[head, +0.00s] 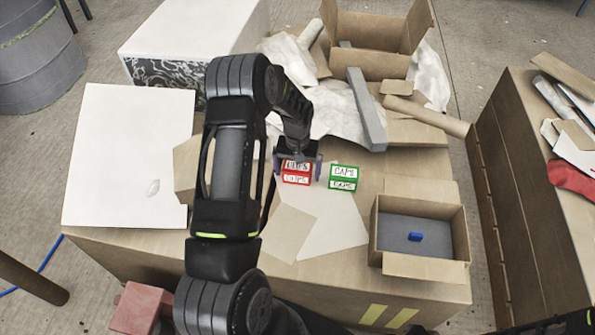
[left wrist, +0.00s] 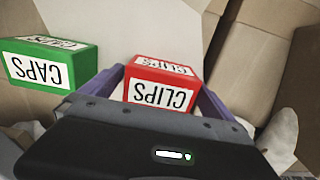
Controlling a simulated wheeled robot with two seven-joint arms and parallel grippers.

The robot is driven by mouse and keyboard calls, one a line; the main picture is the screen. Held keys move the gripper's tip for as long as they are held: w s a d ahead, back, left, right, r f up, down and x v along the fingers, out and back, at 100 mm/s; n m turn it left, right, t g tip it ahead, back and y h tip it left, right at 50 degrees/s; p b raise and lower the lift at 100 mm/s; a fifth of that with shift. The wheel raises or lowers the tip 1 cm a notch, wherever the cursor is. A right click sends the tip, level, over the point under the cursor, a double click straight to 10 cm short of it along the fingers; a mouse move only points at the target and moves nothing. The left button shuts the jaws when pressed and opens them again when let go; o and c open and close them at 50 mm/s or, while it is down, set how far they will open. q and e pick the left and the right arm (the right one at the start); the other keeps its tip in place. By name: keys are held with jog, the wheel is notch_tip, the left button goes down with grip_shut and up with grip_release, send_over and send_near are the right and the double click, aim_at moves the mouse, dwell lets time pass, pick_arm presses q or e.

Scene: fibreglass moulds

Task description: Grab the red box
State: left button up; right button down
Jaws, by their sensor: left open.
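The red box (head: 296,179), labelled CLIPS, sits on the cardboard-topped table, left of a green box (head: 343,178) labelled CAPS. My left gripper (head: 298,167) is open, with its fingers on either side of the red box. In the left wrist view the red box (left wrist: 162,80) lies between the two purple fingers (left wrist: 160,85), with the CLIPS label upside down. The near part of the box is hidden by the gripper body. The green box (left wrist: 50,63) stands just outside the left finger in that view. My right gripper is not in view.
An open carton (head: 419,274) with a blue piece (head: 415,237) inside stands at the table's right front. A grey bar (head: 367,110), crumpled paper and an open box (head: 376,60) lie behind. A white board (head: 128,150) is at left.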

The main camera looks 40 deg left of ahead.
aim_at(297, 166)
pick_arm(q)
jog(key=shift+c, duration=0.6)
jog(key=c, duration=1.4)
jog(key=shift+c, duration=0.2)
jog(key=shift+r, duration=0.15)
notch_tip(297, 166, up, 10)
jog(key=shift+f, duration=0.1)
